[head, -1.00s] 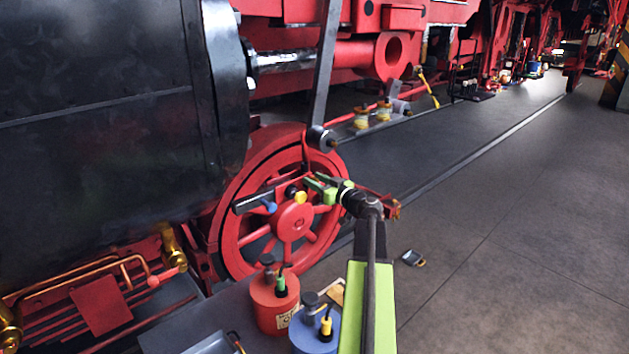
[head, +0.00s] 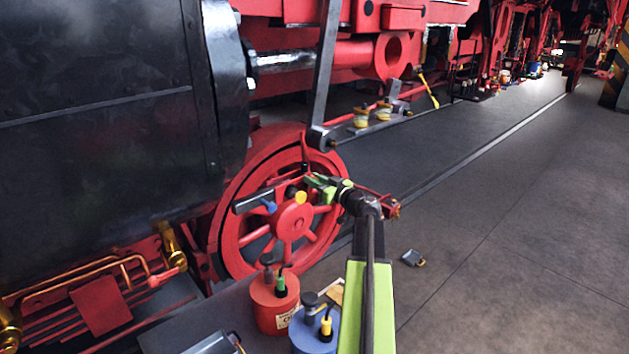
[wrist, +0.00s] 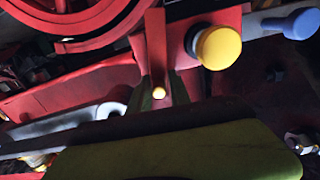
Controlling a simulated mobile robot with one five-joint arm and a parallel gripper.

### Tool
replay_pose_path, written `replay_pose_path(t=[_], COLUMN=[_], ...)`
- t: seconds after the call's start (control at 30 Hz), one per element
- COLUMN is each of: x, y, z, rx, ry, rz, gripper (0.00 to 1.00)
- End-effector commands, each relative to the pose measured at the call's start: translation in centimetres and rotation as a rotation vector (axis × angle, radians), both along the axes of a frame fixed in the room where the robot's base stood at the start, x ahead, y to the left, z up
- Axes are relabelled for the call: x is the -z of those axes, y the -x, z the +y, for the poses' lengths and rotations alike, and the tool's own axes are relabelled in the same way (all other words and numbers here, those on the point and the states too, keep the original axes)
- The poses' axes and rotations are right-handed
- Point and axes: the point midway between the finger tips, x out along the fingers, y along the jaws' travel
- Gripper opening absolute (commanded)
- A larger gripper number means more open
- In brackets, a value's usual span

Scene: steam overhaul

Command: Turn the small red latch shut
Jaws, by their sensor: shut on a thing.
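The small red latch (wrist: 155,45) is a narrow red bar with a small brass-coloured tip in the wrist view. It runs down between the green fingers of my gripper (wrist: 162,92), which is shut on it. In the head view my gripper (head: 314,183) is at the upper right of the yellow knob, in front of the red spoked wheel. The latch is too small and covered there to make out clearly. The large yellow knob (wrist: 218,47) stands just right of the latch in the wrist view, apart from the fingers.
A blue knob (head: 270,207) sits left of the yellow one. The red wheel (head: 232,228) is close behind. A red can (head: 274,310) and a blue can (head: 315,338) stand below, left of my arm. The floor (head: 500,250) to the right is mostly clear.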

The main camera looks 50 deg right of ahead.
Motion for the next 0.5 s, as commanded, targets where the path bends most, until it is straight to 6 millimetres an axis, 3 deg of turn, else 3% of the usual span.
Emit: replay_pose_path(t=[0.5], x=[0.7], y=[0.2], z=[-1.4], rx=[0.004], ry=[-0.357], rz=[-0.025], gripper=[0.00])
